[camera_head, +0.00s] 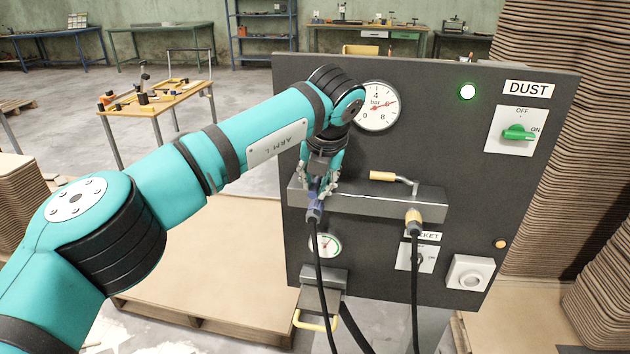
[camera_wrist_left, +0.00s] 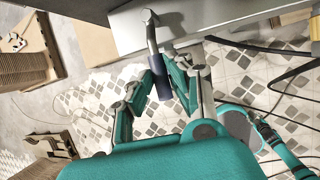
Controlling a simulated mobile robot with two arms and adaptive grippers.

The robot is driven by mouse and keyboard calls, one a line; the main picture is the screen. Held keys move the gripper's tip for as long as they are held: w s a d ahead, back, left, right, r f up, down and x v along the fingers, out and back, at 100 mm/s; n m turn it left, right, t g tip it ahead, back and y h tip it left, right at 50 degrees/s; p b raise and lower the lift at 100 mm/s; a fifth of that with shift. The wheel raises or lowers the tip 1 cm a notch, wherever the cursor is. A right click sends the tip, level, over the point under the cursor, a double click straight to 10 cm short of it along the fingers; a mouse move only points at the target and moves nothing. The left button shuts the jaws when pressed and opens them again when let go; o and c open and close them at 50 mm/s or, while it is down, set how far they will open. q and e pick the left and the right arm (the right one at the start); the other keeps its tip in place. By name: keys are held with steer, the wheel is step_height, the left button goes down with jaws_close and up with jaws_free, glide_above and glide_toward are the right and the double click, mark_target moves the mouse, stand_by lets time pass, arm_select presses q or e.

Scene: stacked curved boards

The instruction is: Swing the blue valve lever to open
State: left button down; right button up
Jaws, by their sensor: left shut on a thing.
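My left gripper (camera_head: 319,188) is at the left end of the grey manifold bar (camera_head: 370,199) on the dark panel. In the left wrist view its fingers (camera_wrist_left: 163,88) are closed around the dark blue grip (camera_wrist_left: 161,82) of the blue valve lever. The lever's bent metal stem (camera_wrist_left: 151,32) runs from the grip up to the bar. In the head view the gripper largely hides this lever. A blue hose connector (camera_head: 315,212) with a black hose hangs just below the gripper. My right gripper is not in view.
A yellow-gripped lever (camera_head: 383,176) points left above the bar, with a yellow hose connector (camera_head: 413,217) below it. A pressure gauge (camera_head: 377,106), a small gauge (camera_head: 325,243), a green DUST switch (camera_head: 519,133) and a lit green lamp (camera_head: 467,91) are on the panel.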

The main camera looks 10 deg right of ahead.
arm_select(q)
steer(key=c, duration=1.2)
jaws_free()
steer(key=shift+d, duration=0.1)
steer(key=shift+c, duration=0.2)
steer(key=v, duration=1.2)
